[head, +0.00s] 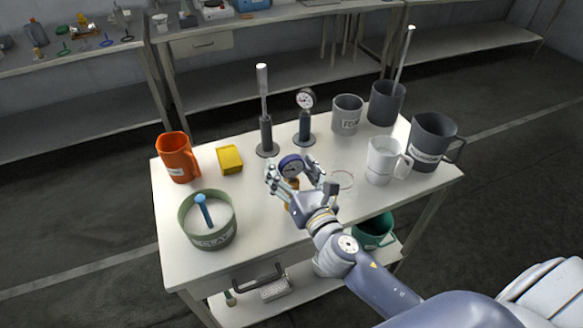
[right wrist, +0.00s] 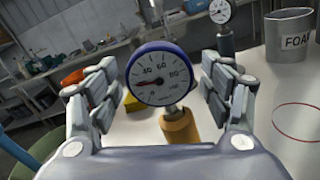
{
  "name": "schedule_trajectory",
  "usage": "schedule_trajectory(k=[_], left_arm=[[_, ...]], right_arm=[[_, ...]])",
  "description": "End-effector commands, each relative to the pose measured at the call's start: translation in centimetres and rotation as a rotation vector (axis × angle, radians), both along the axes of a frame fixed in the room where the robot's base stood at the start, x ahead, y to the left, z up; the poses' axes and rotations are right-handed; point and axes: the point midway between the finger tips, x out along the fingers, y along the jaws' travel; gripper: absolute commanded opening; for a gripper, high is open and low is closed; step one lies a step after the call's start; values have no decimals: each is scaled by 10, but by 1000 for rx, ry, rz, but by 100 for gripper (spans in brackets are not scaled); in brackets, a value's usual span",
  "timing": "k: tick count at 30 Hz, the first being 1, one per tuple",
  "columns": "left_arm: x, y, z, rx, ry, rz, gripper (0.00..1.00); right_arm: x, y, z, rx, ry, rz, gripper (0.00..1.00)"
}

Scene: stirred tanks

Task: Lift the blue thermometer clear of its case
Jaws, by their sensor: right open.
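The blue thermometer (head: 291,166) has a round blue-rimmed dial and stands over the middle of the white table. In the right wrist view its dial (right wrist: 161,75) faces me, with its lower end in an orange-brown case (right wrist: 179,131). My right gripper (head: 298,183) is open around the thermometer. In the right wrist view its fingers (right wrist: 160,88) are on both sides of the dial, with a visible gap on each side. The thermometer's stem is hidden inside the case. My left gripper is not in view.
A grey-dial gauge in a dark holder (head: 304,125) and a rod in a stand (head: 265,135) are behind. An orange jug (head: 177,158), yellow block (head: 229,159) and green clay tub (head: 208,228) are left. A white jug (head: 383,160) and grey containers (head: 432,142) are right.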

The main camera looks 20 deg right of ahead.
Motion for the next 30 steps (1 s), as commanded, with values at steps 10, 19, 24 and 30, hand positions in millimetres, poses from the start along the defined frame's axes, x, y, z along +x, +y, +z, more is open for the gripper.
schedule_trajectory(k=[10, 19, 24, 30], left_arm=[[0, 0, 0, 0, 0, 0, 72], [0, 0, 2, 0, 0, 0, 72], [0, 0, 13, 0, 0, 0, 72], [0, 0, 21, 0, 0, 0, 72]], right_arm=[[0, 0, 0, -1, 0, 0, 23], [0, 0, 6, -1, -2, 0, 23], [0, 0, 36, -4, -7, 2, 23], [0, 0, 76, -3, -7, 2, 23]])
